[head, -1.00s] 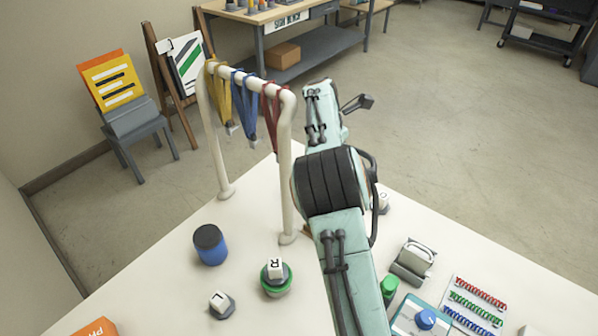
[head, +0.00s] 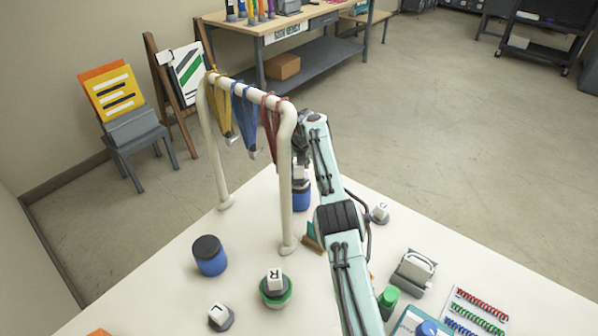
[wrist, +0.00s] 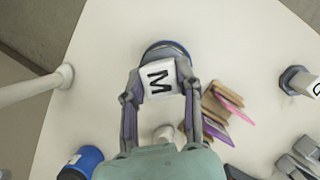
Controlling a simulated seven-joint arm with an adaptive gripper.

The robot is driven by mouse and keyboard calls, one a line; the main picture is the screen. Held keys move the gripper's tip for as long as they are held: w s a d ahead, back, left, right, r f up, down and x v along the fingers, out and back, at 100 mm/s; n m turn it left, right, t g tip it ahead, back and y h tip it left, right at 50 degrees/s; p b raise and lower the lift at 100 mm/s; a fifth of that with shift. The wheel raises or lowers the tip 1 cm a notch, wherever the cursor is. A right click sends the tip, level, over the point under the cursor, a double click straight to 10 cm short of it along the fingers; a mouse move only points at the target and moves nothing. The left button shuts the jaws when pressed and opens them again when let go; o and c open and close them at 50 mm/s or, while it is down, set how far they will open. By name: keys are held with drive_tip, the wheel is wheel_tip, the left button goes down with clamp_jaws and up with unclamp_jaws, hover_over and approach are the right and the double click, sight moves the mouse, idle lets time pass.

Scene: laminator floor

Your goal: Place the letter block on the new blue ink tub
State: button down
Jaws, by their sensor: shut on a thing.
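My gripper (wrist: 160,86) is shut on the white letter block (wrist: 157,74) marked M. In the head view the block (head: 300,173) shows small behind the rack's near post. Directly under it is a blue tub (head: 301,199) with a dark top; its round blue rim (wrist: 167,47) shows around the block in the wrist view. I cannot tell whether block and tub touch. Another blue tub (head: 211,260) with a black lid stands left of the rack, and its side (wrist: 88,158) shows in the wrist view. Neither view shows which blue tub is new.
A cream rack (head: 287,190) with hanging ribbons stands close left of my arm. An R block (head: 274,276) sits on a green tub. Other lettered blocks on grey bases are an L block (head: 218,314) and another (head: 380,210). Wooden-handled tools (wrist: 222,108) lie right of my gripper.

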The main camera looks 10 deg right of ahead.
sight(300, 181)
drive_tip(key=shift+f, duration=0.55)
drive_tip(key=shift+f, duration=0.15)
drive_tip(key=c, duration=0.8)
unclamp_jaws()
drive_tip(key=v, duration=0.5)
drive_tip(key=shift+s+r, duration=0.1)
drive_tip(key=shift+r, duration=0.3)
wheel_tip(300, 181, up, 6)
drive_tip(key=shift+r, duration=0.25)
